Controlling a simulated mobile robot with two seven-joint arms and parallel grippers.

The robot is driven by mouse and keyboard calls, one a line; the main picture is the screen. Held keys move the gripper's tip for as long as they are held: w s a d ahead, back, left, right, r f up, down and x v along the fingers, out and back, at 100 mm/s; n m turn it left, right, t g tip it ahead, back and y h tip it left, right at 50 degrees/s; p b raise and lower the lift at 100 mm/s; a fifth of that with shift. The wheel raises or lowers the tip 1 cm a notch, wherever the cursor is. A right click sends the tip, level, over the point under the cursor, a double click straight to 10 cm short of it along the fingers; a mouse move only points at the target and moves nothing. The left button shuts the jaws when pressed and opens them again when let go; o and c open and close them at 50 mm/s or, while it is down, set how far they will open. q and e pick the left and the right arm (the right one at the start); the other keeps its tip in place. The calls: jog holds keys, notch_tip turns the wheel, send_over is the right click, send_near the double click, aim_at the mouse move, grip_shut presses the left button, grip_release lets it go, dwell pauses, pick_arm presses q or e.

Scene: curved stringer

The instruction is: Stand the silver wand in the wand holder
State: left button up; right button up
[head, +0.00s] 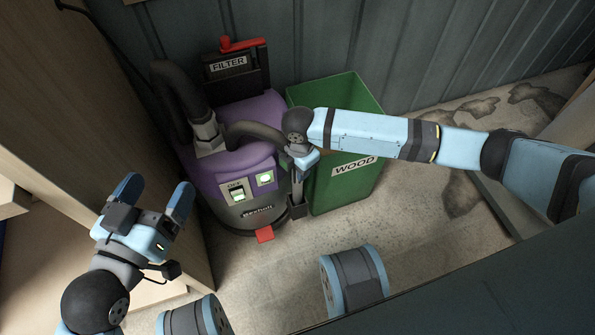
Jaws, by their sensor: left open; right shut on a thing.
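A purple and grey vacuum (225,165) stands at the back, with a dark hose (255,132) curving toward my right gripper (301,160). My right gripper points down at the vacuum's right side, shut on what looks like the silver wand (297,183). Only a short, narrow grey length of the wand shows below the fingers; the arm hides its upper part. Its lower end meets a small dark box, apparently the wand holder (297,209), on the vacuum's right side. I cannot tell how deep it sits. My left gripper (153,193) is open and empty at the left, apart from the vacuum.
A green bin (343,185) labelled WOOD stands right of the vacuum, partly behind my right arm. A red lever (241,44) tops the filter box (236,72). A wooden cabinet (95,130) is at the left. The concrete floor (290,262) in front is mostly clear.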

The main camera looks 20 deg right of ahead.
jog(key=shift+f, duration=0.45)
jog(key=shift+r, duration=0.1)
pick_arm(q)
jog(key=shift+w+a+r, duration=0.1)
jog(key=shift+a+r, duration=0.05)
jog(key=shift+r, duration=0.1)
pick_arm(e)
jog(key=o, duration=1.1)
pick_arm(q)
jog(key=shift+f, duration=0.2)
jog(key=shift+f, duration=0.1)
pick_arm(e)
notch_tip(320, 180, up, 8)
jog(key=p, duration=0.4)
jog(key=shift+d, duration=0.1)
pick_arm(q)
jog(key=shift+n+t, duration=0.7)
jog(key=shift+s+d+r+p, duration=0.15)
jog(key=shift+r+p, duration=0.1)
jog(key=shift+r, duration=0.55)
jog(key=shift+s+r+p, duration=0.2)
jog(key=shift+r, duration=0.65)
jog(key=shift+s+d+r+p, duration=0.15)
jog(key=shift+r+p, duration=0.1)
jog(key=shift+r, duration=0.55)
pick_arm(e)
jog(key=shift+r, duration=2)
